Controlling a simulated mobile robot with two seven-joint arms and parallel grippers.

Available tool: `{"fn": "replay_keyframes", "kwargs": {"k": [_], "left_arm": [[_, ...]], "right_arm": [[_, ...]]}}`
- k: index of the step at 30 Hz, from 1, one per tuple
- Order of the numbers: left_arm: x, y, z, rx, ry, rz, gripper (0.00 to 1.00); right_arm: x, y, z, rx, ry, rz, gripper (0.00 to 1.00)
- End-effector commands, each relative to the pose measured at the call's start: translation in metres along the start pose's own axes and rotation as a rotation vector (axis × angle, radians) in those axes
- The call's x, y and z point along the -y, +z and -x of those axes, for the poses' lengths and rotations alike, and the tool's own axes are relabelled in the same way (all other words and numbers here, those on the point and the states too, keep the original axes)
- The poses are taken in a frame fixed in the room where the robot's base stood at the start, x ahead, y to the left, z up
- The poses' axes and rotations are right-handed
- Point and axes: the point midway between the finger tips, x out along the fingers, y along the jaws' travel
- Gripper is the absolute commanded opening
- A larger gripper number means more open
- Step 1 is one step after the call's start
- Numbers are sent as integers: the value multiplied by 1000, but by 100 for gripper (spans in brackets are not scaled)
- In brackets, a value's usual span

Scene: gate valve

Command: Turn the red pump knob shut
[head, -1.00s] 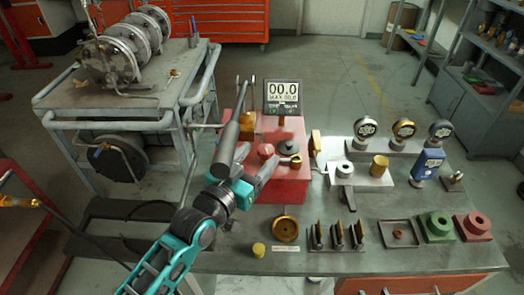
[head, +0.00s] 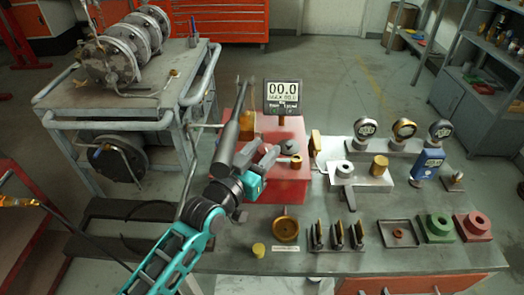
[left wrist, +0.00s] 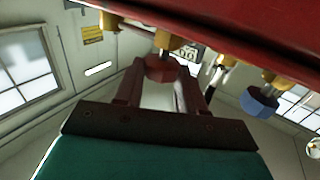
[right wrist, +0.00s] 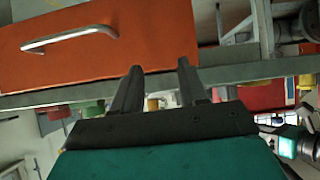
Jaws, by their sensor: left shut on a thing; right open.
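The red pump knob (left wrist: 160,69) shows between the two fingertips of my left gripper (left wrist: 162,75) in the left wrist view, on a brass stem under the red pump body (left wrist: 240,25). My left gripper is shut on it. My right gripper (right wrist: 160,88) is open and empty, in front of the workbench edge in the right wrist view.
A display (head: 283,96) reading 00.0 stands behind the pump. A blue knob (left wrist: 258,103) hangs beside the red one in the left wrist view. An orange drawer (right wrist: 95,55) faces my right gripper.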

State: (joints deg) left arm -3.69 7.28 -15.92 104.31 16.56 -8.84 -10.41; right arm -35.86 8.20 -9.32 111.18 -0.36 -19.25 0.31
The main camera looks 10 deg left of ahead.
Motion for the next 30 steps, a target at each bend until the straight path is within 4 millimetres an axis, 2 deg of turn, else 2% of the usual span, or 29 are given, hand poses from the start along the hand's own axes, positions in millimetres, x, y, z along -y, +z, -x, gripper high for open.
{"fn": "replay_keyframes", "kwargs": {"k": [1, 5, 11, 30], "left_arm": [[0, 0, 0, 0, 0, 0, 20], [0, 0, 0, 0, 0, 0, 9], [0, 0, -1, -5, 25, -5, 9], [3, -2, -1, -9, 264, -2, 9]], "right_arm": [[0, 0, 0, 0, 0, 0, 43], [0, 0, 0, 0, 0, 0, 43], [0, 2, -2, 0, 0, 0, 43], [1, 25, -17, 0, 0, -1, 43]]}}
